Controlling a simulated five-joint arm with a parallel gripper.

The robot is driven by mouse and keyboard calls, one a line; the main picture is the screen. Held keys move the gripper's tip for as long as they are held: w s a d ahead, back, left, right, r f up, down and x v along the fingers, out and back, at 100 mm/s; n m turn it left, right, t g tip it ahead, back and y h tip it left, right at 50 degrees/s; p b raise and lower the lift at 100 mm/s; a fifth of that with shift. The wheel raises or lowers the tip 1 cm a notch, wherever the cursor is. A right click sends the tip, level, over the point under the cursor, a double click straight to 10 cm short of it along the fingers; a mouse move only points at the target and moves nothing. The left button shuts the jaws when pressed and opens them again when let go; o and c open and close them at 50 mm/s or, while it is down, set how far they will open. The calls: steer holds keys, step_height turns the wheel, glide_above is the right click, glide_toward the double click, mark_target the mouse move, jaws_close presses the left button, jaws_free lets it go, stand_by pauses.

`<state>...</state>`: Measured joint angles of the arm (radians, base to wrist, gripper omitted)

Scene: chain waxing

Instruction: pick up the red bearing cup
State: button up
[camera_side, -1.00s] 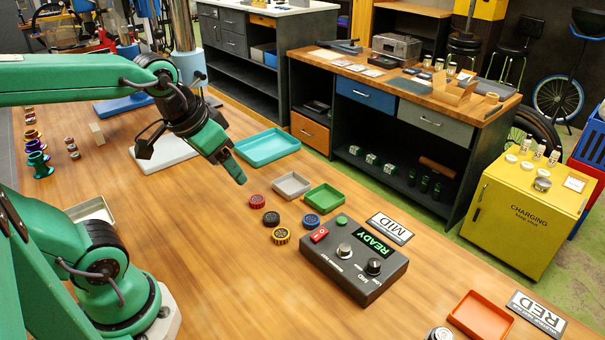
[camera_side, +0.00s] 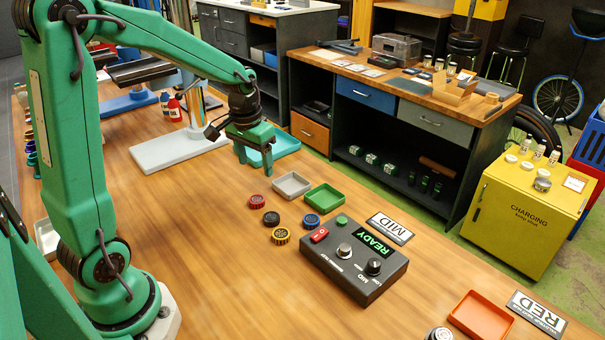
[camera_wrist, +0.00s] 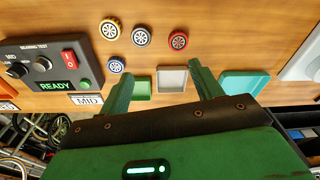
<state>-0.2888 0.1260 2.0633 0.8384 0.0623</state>
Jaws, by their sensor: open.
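The red bearing cup (camera_side: 257,201) lies on the wooden bench, left of the grey tray. In the wrist view the red bearing cup (camera_wrist: 179,40) shows beyond the fingertips, nearer the right finger. My gripper (camera_side: 255,167) is open, empty and pointing down above the bench, behind the red cup and in front of the teal tray. In the wrist view my gripper (camera_wrist: 161,70) has its two fingers spread apart. Nothing touches the red cup.
Black (camera_side: 271,218), yellow (camera_side: 280,236) and blue (camera_side: 311,221) cups lie close by. The grey tray (camera_side: 292,185), green tray (camera_side: 324,198) and teal tray (camera_side: 286,146) stand behind. A bearing test box (camera_side: 352,265) sits to the right. The bench in front is clear.

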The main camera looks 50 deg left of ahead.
steer(key=g, duration=0.1)
glide_above(257, 199)
steer(key=shift+n, duration=0.4)
step_height(257, 199, down, 7)
steer(key=shift+r, duration=0.1)
steer(key=shift+f, duration=3.9)
steer(key=shift+c, duration=0.3)
steer(key=c, duration=1)
